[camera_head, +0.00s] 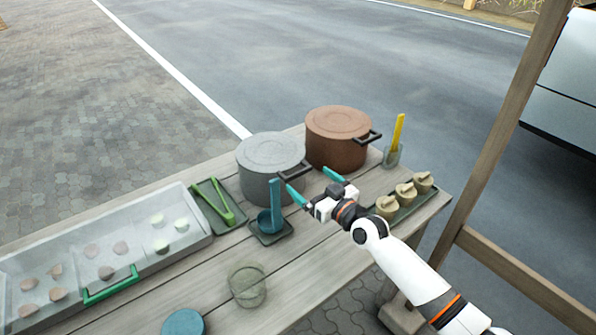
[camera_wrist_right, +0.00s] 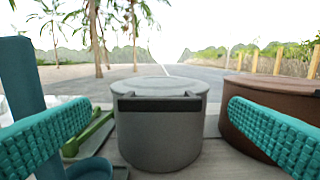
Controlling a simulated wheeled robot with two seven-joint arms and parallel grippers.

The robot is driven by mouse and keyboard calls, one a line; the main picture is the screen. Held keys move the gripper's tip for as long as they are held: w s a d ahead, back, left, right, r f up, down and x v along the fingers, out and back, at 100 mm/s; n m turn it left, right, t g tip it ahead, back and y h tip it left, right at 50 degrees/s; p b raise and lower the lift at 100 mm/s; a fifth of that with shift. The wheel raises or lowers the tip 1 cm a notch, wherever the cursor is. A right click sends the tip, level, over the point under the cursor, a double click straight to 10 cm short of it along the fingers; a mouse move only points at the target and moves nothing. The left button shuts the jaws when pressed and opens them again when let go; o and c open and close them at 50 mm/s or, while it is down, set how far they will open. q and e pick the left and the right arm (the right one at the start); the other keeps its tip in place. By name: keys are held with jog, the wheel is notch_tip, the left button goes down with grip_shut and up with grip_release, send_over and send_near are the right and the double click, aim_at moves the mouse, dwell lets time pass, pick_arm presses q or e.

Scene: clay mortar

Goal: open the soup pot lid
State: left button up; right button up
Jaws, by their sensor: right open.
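A grey pot (camera_head: 262,172) with a flat grey lid (camera_head: 271,150) stands at the back of the table, its lid on. A dark handle (camera_head: 296,170) sticks out at its front right. A brown pot (camera_head: 334,153) with its lid on stands to its right. My right gripper (camera_head: 310,184) is open and empty in front of the pots. In the right wrist view the grey pot (camera_wrist_right: 160,133) and its dark handle (camera_wrist_right: 159,104) lie between the teal fingers, farther away and untouched. The brown pot (camera_wrist_right: 240,120) is partly hidden behind the right finger. My left gripper is not in view.
A blue ladle (camera_head: 271,212) stands upright on a small tray left of my right gripper. Green tongs (camera_head: 213,205) lie on another tray. A cup with a yellow utensil (camera_head: 395,146) and a tray of small pots (camera_head: 404,193) stand right. A clear case (camera_head: 105,253) fills the left.

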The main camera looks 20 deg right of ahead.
aim_at(300, 173)
jog(key=x, duration=0.5)
jog(key=shift+f, duration=0.15)
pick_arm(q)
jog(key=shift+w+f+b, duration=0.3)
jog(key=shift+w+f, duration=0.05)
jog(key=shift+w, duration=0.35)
pick_arm(e)
jog(key=shift+w+a, duration=0.2)
jog(key=shift+w, duration=0.35)
